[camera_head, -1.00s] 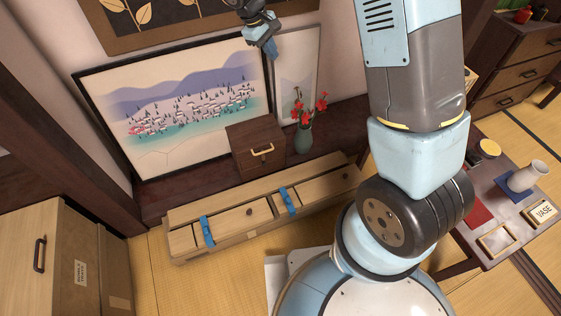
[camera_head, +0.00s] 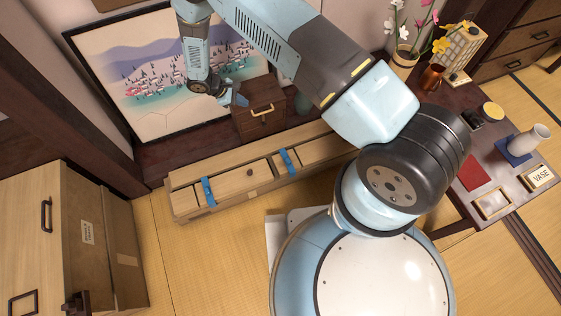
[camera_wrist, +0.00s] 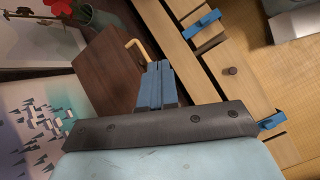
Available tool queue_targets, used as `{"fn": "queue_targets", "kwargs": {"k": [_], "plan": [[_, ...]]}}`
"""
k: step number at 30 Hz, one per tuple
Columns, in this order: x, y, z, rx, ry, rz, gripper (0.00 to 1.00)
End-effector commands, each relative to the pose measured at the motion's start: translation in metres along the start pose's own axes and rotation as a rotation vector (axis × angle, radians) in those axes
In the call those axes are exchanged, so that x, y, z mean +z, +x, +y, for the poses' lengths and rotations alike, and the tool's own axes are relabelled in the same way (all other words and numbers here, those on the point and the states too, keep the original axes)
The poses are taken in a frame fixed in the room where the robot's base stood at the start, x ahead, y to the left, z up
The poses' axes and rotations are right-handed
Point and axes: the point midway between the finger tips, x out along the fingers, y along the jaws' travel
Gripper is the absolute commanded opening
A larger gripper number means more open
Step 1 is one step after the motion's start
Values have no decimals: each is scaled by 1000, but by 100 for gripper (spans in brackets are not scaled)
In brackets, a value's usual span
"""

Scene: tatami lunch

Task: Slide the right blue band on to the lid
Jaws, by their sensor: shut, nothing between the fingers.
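A long low wooden box (camera_head: 330,150) stands in front of the wall. Its lid (camera_head: 230,184) has a dark round knob (camera_head: 250,172); the knob also shows in the wrist view (camera_wrist: 230,71). The right blue band (camera_head: 287,162) lies across the box just right of the seam at the lid's right end. It shows at the top of the wrist view (camera_wrist: 201,24). The left blue band (camera_head: 208,192) lies across the lid near its left end. My gripper (camera_head: 240,99) is shut and empty, above and behind the box, apart from both bands. Its blue fingers (camera_wrist: 157,85) are together.
A small brown chest (camera_head: 262,112) with a yellow handle stands behind the box, close to my gripper. A landscape picture (camera_head: 160,85) leans on the wall. A tall wooden cabinet (camera_head: 90,240) is at the left. A low table (camera_head: 510,180) with a vase is at the right.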

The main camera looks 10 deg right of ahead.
Motion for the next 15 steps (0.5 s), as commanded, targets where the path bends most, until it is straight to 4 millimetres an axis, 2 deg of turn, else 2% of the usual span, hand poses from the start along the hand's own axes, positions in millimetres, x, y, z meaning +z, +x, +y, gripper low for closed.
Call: {"fn": "queue_targets", "kwargs": {"k": [1, 6, 15], "plan": [[-13, 17, -14, 8, -35, -14, 0], [-48, 68, -58, 37, -141, -53, 0], [-88, 162, -139, 89, -323, -116, 0]]}}
